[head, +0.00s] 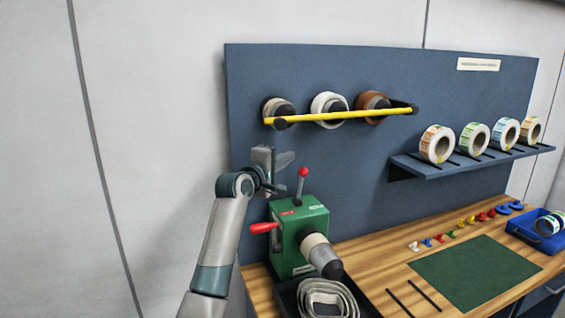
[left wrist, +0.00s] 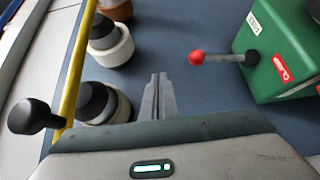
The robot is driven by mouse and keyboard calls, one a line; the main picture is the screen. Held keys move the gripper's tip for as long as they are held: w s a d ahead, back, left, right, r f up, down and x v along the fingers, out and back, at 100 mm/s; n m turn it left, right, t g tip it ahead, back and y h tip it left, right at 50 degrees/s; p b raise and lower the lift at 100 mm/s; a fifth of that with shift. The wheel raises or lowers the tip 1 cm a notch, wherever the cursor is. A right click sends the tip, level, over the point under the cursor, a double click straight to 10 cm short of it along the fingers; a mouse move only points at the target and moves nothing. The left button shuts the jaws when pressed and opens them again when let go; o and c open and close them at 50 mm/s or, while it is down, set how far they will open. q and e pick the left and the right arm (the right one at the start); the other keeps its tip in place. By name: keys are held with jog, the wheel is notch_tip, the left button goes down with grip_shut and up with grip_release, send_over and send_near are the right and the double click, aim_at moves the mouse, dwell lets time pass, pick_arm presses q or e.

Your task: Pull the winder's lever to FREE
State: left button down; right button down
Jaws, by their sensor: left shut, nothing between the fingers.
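The green winder (head: 298,238) stands on the wooden bench at its left end. Its lever, a thin rod with a red knob (head: 303,172), rises nearly upright from the top. In the left wrist view the lever's red knob (left wrist: 196,58) points left from the green body (left wrist: 275,40), which carries a white label and a red label near the lever's base. My right gripper is out of view.
A red side handle (head: 263,228) sticks out left from the winder, and a spindle (head: 320,255) juts from its front. A yellow bar (head: 340,115) crosses rolls on the blue panel (head: 250,85) above. A black tray (head: 345,285) with a pale coil stands in front.

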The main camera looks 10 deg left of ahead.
pick_arm(q)
jog(key=shift+s+a+r+b, duration=0.2)
jog(key=shift+s+r, duration=0.1)
jog(key=shift+s, duration=0.3)
jog(key=shift+s+a+r+b, duration=0.15)
jog(key=shift+s+r, duration=0.1)
jog(key=shift+s, duration=0.35)
jog(key=shift+d+f, duration=0.15)
